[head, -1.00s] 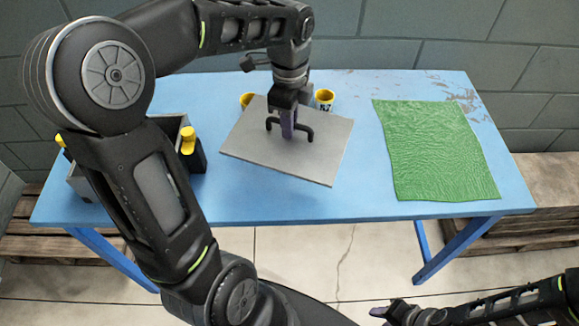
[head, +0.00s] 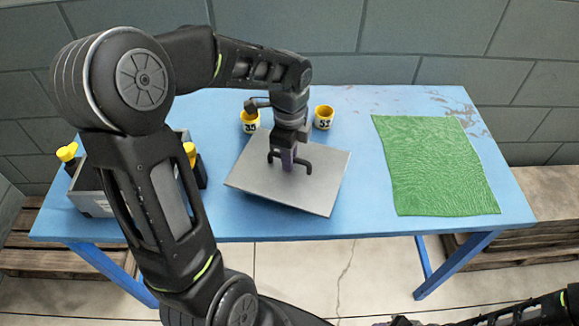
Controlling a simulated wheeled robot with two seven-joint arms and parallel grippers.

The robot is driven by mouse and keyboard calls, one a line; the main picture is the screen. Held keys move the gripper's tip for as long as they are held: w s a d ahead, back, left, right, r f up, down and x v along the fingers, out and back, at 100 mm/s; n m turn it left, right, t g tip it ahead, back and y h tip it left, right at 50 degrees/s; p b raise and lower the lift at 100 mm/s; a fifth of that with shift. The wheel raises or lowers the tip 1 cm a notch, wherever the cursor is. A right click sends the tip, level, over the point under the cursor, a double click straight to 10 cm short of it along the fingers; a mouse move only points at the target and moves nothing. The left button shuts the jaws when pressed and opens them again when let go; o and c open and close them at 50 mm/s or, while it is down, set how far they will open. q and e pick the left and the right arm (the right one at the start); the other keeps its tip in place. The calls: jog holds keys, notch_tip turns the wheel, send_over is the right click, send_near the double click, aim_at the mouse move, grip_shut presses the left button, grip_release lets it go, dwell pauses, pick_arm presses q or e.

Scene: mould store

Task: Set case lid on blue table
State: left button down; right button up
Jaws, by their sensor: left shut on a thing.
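The case lid (head: 250,165) is a flat grey plate with a black handle (head: 306,166) on top. My left gripper (head: 289,160) comes down from above and is shut on the handle. The lid is over the front middle of the blue table (head: 360,225), slightly turned, close to its top; I cannot tell whether it touches. My right arm shows only at the bottom right edge, and its gripper (head: 402,321) is mostly cut off.
A green cloth (head: 437,165) lies on the right. A grey crate (head: 92,200) with yellow-topped bottles stands at the left, partly behind my left arm.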

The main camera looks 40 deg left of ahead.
pick_arm(q)
jog(key=shift+f, duration=1.85)
jog(key=shift+f, duration=0.2)
jog(key=c, duration=1.5)
grip_release()
jog(key=shift+o, duration=0.2)
notch_tip(320, 180, up, 12)
jog(key=shift+r, duration=0.2)
